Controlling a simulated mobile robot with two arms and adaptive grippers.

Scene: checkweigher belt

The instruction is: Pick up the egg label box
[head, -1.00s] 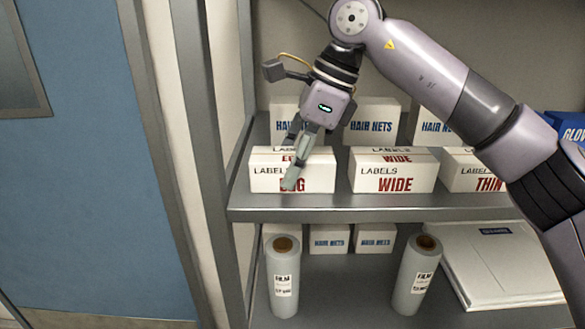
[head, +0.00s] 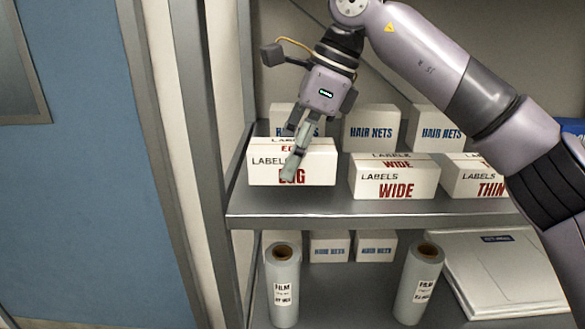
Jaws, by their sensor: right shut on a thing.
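The egg label box (head: 265,172) is white with black "LABELS" and red "EGG" lettering. It is at the left end of the upper shelf and appears held slightly above the shelf board, its lower edge higher than that of the wide label box beside it. My right gripper (head: 297,150) reaches down over it and is shut on it. One finger lies across the front face and covers part of the lettering. The other finger is mostly hidden behind the first and the box. My left gripper is not in view.
The wide label box (head: 394,184) stands close to the right, with the thin label box (head: 472,182) beyond it. Hair nets boxes (head: 370,129) stand behind. A shelf post (head: 203,120) is close on the left. Film rolls (head: 284,290) stand on the lower shelf.

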